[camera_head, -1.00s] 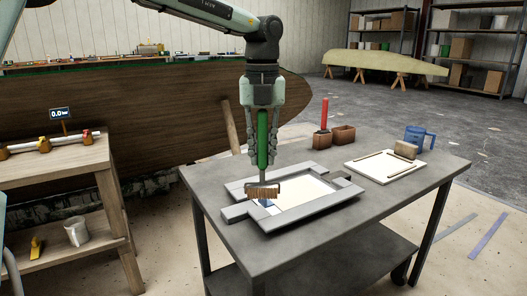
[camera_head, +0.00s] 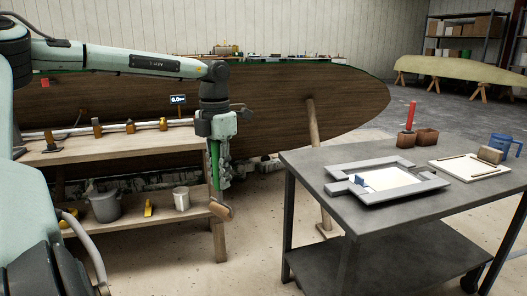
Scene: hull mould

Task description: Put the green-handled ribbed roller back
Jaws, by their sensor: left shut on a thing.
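My left gripper (camera_head: 219,165) is shut on the green handle of the ribbed roller (camera_head: 221,210). The roller hangs down with its brown ribbed head at the bottom, in the air in front of the right end of the wooden bench (camera_head: 160,141). It is well left of the grey table (camera_head: 310,165). On that table a red-handled tool (camera_head: 411,116) stands upright at a brown block (camera_head: 405,140), and a second brown block (camera_head: 427,138) is beside it. My right gripper is not in view.
A wooden prop (camera_head: 314,125) leans at the dark hull (camera_head: 270,95). Buckets stand on the bench's lower shelf.

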